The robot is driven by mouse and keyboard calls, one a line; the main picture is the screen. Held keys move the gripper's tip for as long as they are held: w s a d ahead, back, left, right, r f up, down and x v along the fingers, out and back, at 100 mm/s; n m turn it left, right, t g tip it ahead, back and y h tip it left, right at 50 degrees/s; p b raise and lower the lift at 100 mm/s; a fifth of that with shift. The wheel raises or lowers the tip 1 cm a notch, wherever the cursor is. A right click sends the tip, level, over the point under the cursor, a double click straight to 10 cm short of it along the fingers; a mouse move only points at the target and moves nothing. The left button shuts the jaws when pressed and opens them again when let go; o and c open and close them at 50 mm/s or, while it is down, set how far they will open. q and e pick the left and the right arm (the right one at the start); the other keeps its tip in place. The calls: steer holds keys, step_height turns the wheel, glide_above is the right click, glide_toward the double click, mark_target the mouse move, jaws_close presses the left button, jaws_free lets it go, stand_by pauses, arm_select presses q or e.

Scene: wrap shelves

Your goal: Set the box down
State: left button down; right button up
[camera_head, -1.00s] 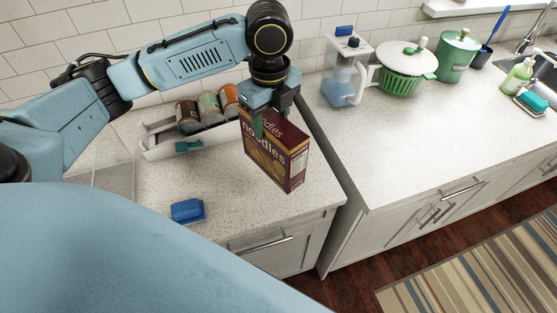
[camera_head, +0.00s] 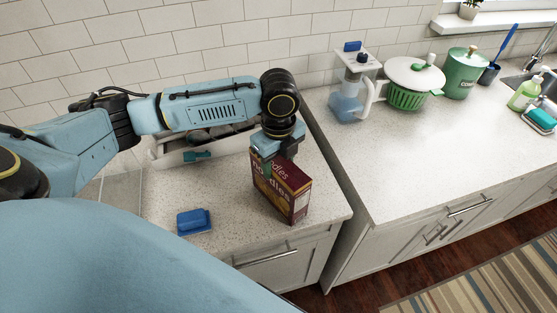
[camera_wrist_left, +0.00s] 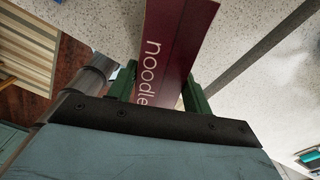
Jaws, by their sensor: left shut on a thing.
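The box is a dark red noodles box (camera_head: 282,187) with a yellow band, upright over the right part of the left counter in the head view. My left gripper (camera_head: 275,160) is shut on its top edge from above. In the left wrist view the box (camera_wrist_left: 172,45) sits between the two green fingers (camera_wrist_left: 158,88). The box's lower end is at or very near the counter top (camera_head: 235,235); I cannot tell whether it touches. My right gripper is not in view.
A blue sponge-like block (camera_head: 194,221) lies left of the box. A white rack (camera_head: 175,153) stands behind, partly hidden by my arm.

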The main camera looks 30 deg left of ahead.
arm_select(q)
steer(key=c, duration=0.6)
jaws_free()
step_height(320, 180, up, 12)
steer(key=shift+r, duration=0.1)
